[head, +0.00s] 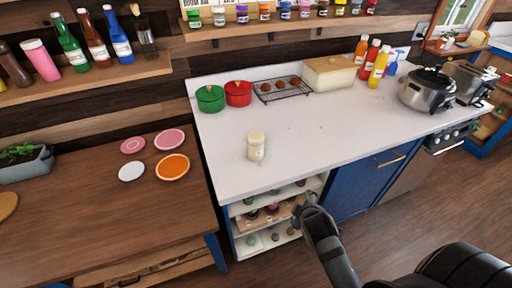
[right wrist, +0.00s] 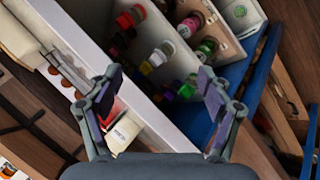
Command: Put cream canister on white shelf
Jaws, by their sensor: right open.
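The cream canister (head: 256,146) stands upright on the white countertop, near its front edge. What looks like the same canister (right wrist: 124,131) shows in the right wrist view, partly behind a finger. The white shelf (head: 238,210) is an open unit under the left end of the counter, holding several small jars and bottles. My right gripper (head: 307,205) is in front of this unit's right side, below the counter edge and apart from the canister. In the right wrist view my right gripper (right wrist: 159,78) is open, with nothing between its fingers. My left gripper is not in view.
A green pot (head: 210,98), a red pot (head: 238,93), a cooling rack (head: 282,90) and a bread box (head: 329,73) stand at the counter's back. The counter around the canister is clear. A wooden table (head: 100,222) with plates is at left.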

